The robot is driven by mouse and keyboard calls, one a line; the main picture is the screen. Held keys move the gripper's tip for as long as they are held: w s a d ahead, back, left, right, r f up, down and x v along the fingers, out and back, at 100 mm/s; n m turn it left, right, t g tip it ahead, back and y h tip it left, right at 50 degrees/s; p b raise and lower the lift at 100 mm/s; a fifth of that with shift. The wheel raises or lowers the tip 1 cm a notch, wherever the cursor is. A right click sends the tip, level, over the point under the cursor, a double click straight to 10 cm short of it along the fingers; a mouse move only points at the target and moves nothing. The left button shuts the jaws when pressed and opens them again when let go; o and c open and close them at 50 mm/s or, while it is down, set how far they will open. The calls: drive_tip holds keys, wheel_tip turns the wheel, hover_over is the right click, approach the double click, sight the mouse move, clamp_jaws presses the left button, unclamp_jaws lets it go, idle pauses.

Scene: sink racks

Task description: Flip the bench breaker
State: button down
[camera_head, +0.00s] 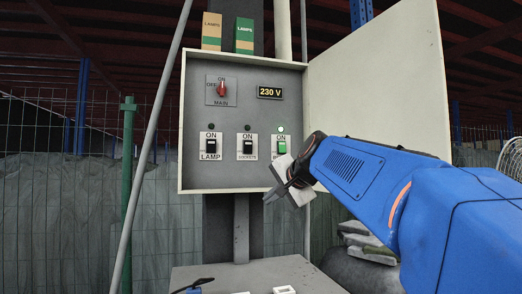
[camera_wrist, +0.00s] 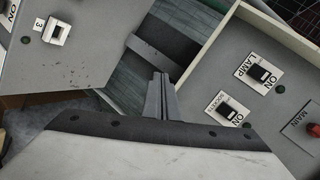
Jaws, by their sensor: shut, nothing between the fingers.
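The open breaker panel (camera_head: 325,185) is mounted on a post. It has three toggle breakers in a row, each with an ON label. The right one, a green breaker (camera_head: 281,147), has a lit green lamp (camera_head: 281,129) above it; the name under it is mostly hidden by my gripper. The lamp breaker (camera_head: 210,146) and sockets breaker (camera_head: 247,146) are black, with dark lamps above. They also show in the wrist view, lamp (camera_wrist: 263,75) and sockets (camera_wrist: 227,112). My gripper (camera_head: 270,195) is shut and empty, in front of the panel's lower right edge; contact cannot be told.
The panel door (camera_head: 385,85) hangs open to the right, behind my arm. A red main switch (camera_head: 222,91) and a 230 V display (camera_head: 270,92) are above the breakers. Two boxes (camera_head: 212,31) stand on top. A grey surface with a white switch (camera_wrist: 57,32) is below.

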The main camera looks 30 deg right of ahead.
sight(282, 150)
drive_tip(key=d+r+m+t+h, duration=0.1)
drive_tip(key=d+r+m, duration=0.2)
drive_tip(key=d+r, duration=0.3)
drive_tip(key=w+d+r+m+t+h, duration=0.1)
drive_tip(key=d+r+m+t+h, duration=0.1)
drive_tip(key=d+r, duration=0.5)
wheel_tip(282, 150, up, 5)
drive_tip(key=shift+w+d+f+m, duration=0.15)
drive_tip(key=shift+w+m, duration=0.15)
drive_tip(key=shift+m, duration=0.4)
drive_tip(key=x, duration=1.4)
drive_tip(key=shift+f, duration=0.1)
